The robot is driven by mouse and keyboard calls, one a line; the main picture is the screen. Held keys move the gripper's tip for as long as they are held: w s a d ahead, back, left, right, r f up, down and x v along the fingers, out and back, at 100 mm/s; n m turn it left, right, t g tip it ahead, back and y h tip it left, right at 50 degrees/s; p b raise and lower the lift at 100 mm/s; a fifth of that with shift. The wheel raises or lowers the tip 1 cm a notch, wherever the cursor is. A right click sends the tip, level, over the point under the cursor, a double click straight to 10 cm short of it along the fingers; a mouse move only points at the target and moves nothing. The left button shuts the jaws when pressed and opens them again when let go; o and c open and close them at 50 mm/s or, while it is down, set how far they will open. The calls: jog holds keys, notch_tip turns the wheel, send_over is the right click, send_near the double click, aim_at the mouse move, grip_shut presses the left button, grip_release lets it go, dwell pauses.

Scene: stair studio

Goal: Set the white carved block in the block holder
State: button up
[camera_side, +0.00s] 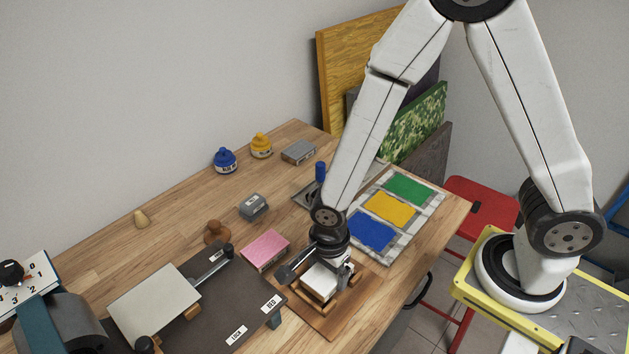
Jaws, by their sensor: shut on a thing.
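The white carved block (320,282) is at the front middle of the table in the side view. My gripper (323,273) points down over it and is shut on it. The block sits within the wooden block holder (338,318), a board with raised strips around the block. The gripper hides part of the block's top and far side. I cannot tell whether the block rests fully on the holder's base.
A press with a dark bed (235,305) stands left of the holder, its lever reaching toward it. A pink block (265,250) lies just behind. A mat with blue, yellow and green sheets (390,208) lies right. Ink jars (225,160) stand at the back.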

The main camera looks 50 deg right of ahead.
jog(key=shift+f, duration=0.95)
dwell(0.6)
jog(key=o, duration=1)
jog(key=shift+r, duration=0.1)
jog(key=shift+r, duration=3.95)
